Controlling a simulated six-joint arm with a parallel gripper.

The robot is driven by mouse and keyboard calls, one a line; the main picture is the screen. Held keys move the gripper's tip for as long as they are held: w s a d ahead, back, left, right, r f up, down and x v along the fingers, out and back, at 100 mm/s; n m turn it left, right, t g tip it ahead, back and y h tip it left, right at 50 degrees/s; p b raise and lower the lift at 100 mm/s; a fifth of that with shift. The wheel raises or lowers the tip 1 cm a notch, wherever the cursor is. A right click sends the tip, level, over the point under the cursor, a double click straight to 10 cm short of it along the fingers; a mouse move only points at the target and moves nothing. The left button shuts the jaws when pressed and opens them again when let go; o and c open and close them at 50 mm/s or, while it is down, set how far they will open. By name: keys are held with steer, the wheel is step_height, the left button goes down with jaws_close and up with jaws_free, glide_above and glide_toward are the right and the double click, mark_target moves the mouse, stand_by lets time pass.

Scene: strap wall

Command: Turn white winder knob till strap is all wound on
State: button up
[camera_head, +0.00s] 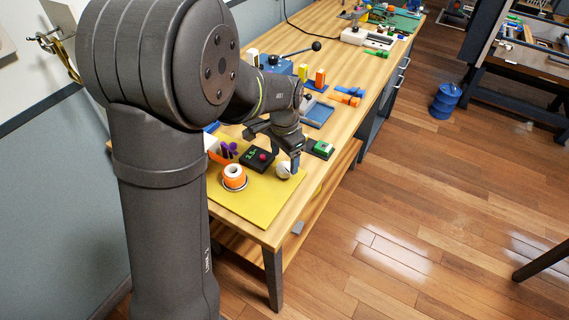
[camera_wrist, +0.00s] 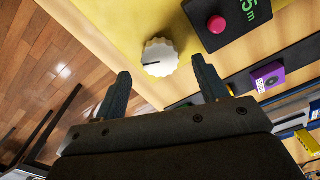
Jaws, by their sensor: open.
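The white winder knob (camera_head: 283,172) sits near the right edge of the yellow mat (camera_head: 247,204). In the wrist view the knob (camera_wrist: 160,56) is round and ridged, with a dark pointer line. My gripper (camera_head: 286,162) points down over the knob. In the wrist view my gripper (camera_wrist: 160,70) is open, with one finger on each side and the knob showing between and just beyond the tips. I cannot tell whether either finger touches it. I cannot make out a strap for certain.
A black box (camera_wrist: 226,15) with a red button and green digits stands beside the knob. An orange ring with a white centre (camera_head: 234,177) is on the mat's left. A green block (camera_head: 322,148) lies right of my gripper. The mat's front is clear.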

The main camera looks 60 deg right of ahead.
mark_target(285, 167)
steer(key=shift+f, duration=1.65)
steer(key=c, duration=1)
steer(key=shift+n, duration=0.3)
steer(key=n, duration=1.3)
steer(key=shift+n, duration=2.6)
